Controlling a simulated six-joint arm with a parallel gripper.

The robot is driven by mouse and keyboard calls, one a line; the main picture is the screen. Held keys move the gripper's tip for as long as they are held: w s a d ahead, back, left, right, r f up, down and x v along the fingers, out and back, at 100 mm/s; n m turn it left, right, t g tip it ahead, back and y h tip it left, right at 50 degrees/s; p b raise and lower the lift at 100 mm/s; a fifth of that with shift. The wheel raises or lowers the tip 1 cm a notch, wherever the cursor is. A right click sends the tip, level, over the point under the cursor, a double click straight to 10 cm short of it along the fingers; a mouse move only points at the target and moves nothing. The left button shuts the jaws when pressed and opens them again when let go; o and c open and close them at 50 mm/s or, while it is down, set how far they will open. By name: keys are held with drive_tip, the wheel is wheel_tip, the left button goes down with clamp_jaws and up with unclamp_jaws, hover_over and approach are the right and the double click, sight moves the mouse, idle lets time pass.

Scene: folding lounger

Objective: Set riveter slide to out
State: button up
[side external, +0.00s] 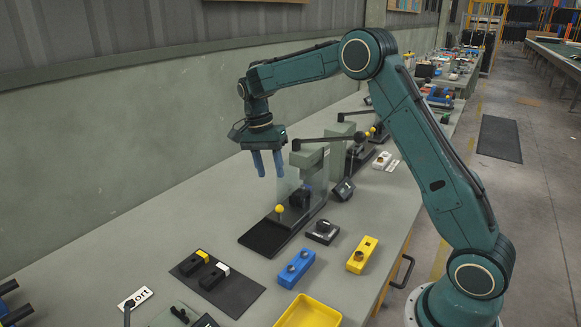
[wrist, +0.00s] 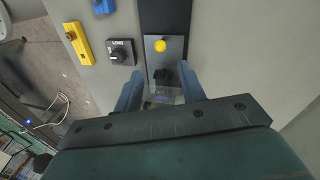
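The riveter (side external: 312,160) is a grey-green press with a long dark lever, standing on a black base on the bench. Its slide carries a yellow knob (side external: 279,209), and a bare stretch of black track (side external: 262,238) lies in front of it. In the wrist view the yellow knob (wrist: 160,45) stands on the grey slide plate (wrist: 152,58), with a dark block behind it and the black track beyond. My gripper (side external: 268,165) is open and empty, fingers pointing down, above and behind the knob, apart from it. In the wrist view its blue fingers (wrist: 161,92) straddle the dark block's position from above.
A clear guard panel (side external: 290,183) stands by the riveter. A black selector (side external: 322,232), blue block (side external: 296,269), yellow block (side external: 362,254), yellow tray (side external: 308,312) and dark mat with black pieces (side external: 235,298) lie nearby. The bench left of the track is clear.

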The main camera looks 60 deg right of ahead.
sight(278, 206)
drive_tip(key=f, duration=0.4)
drive_tip(key=s+f, duration=0.1)
drive_tip(key=f, duration=0.3)
drive_tip(key=s+f, duration=0.1)
drive_tip(key=f, duration=0.3)
drive_tip(key=shift+s+d+f, duration=0.2)
drive_tip(key=shift+f, duration=0.05)
clamp_jaws()
